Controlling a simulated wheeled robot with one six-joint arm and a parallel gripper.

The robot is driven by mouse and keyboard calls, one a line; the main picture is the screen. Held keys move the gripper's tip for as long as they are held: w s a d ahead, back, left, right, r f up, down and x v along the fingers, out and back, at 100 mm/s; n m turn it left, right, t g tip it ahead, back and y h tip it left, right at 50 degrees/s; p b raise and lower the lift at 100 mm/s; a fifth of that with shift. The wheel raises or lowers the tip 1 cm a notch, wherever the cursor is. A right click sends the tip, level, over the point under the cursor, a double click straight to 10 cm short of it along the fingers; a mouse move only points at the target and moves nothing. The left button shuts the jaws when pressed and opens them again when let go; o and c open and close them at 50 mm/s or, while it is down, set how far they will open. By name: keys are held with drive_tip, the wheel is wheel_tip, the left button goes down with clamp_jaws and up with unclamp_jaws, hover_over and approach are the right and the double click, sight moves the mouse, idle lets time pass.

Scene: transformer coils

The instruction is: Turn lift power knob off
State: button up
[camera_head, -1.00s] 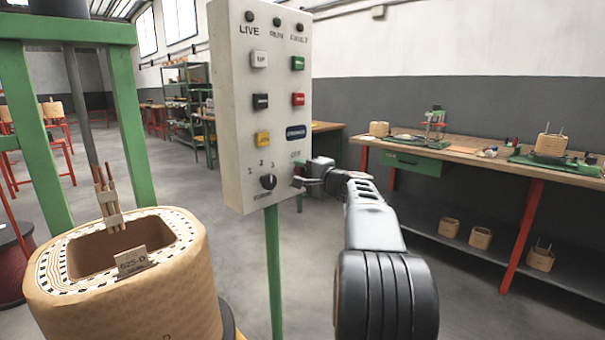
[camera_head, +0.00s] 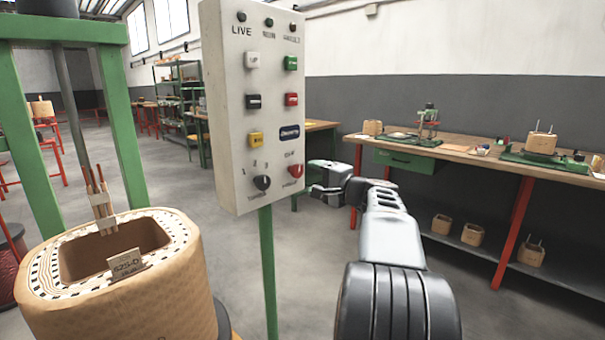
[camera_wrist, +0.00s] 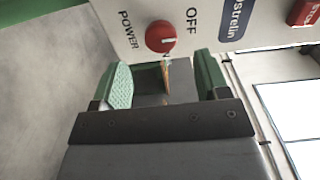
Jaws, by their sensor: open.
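The red power knob (camera_head: 296,171) is at the lower right of the white control panel (camera_head: 230,120). In the wrist view the knob (camera_wrist: 160,37) sits between the printed words POWER and OFF. Its white mark points to the right, toward the OFF side; I cannot read its exact setting. My gripper (camera_head: 318,180) is just right of the panel, apart from the knob. In the wrist view my gripper (camera_wrist: 165,72) is open, with green pads on either side and the knob beyond their tips. A small label beside the knob is partly hidden.
A black selector knob (camera_head: 262,182) is left of the red knob, with several push buttons above. A green post (camera_head: 268,260) holds the panel. A large coil (camera_head: 150,290) stands at lower left. A workbench (camera_head: 480,150) runs along the right wall.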

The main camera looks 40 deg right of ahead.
drive_tip(key=s+d, duration=0.1)
drive_tip(key=s, duration=0.5)
drive_tip(key=shift+p, duration=0.35)
drive_tip(key=s+a+r+n+g+y+p, duration=0.1)
drive_tip(key=a+r+n+g+p, duration=0.3)
drive_tip(key=a+p, duration=0.6)
drive_tip(key=a+n+g+y+p, duration=0.25)
drive_tip(key=a+g+p, duration=0.4)
drive_tip(key=a, duration=0.55)
drive_tip(key=s+a+r+n+g+h+p, duration=0.2)
drive_tip(key=s+a+n+h+p, duration=0.1)
drive_tip(key=p, duration=0.5)
drive_tip(key=s+a+r+n+g+h+p, duration=0.1)
drive_tip(key=s+a+r+n+h+p, duration=0.2)
drive_tip(key=s+n+p, duration=0.3)
drive_tip(key=s+a+p, duration=0.1)
drive_tip(key=s+p, duration=0.1)
drive_tip(key=shift+g+h+p, duration=0.3)
drive_tip(key=shift+g+h, duration=0.05)
